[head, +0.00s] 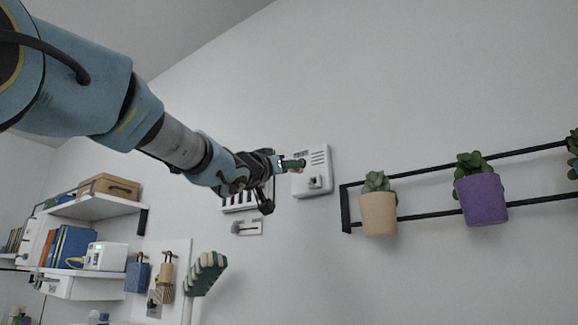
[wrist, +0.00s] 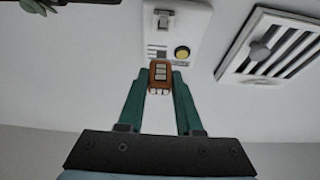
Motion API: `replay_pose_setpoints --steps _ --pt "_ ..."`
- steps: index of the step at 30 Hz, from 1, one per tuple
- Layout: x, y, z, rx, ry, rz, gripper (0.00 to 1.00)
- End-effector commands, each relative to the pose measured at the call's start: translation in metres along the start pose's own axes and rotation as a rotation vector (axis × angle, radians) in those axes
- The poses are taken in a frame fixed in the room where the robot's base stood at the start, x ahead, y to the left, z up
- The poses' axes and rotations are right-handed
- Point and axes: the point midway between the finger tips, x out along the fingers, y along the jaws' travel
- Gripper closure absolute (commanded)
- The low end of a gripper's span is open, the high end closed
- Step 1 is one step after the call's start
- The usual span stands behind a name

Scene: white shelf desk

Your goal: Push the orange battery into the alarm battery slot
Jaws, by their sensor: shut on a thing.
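The orange battery (wrist: 160,72) is between the green fingertips of my gripper (wrist: 160,82) in the wrist view. My gripper is shut on it. In the head view my gripper (head: 283,163) reaches the left side of the alarm, and the battery shows small at its tip (head: 300,163). The alarm (wrist: 188,25) is a white wall box with a switch and a yellow round button; it also shows in the head view (head: 319,158). The battery overlaps the alarm's near edge in the wrist view. The slot is hidden, and I cannot tell whether the battery is inside it.
A slatted white vent (wrist: 270,47) is right of the alarm in the wrist view. In the head view, a black rail (head: 420,216) with a beige pot (head: 379,214) and a purple pot (head: 480,198) is to the right. Shelves (head: 95,207) and hanging padlocks (head: 138,275) are lower left.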

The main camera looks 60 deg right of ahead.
Motion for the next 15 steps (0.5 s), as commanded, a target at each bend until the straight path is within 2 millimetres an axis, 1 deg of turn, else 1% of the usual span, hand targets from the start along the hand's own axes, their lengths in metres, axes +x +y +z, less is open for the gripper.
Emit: replay_pose_setpoints --steps 7,11,15 --pt "-0.001 0.0 0.001 -0.001 0.0 0.0 1.0" --pt "-0.004 -0.001 0.005 -0.004 -0.001 -0.001 1.0" --pt "0.006 -0.001 0.007 -0.001 -0.002 -0.001 1.0"
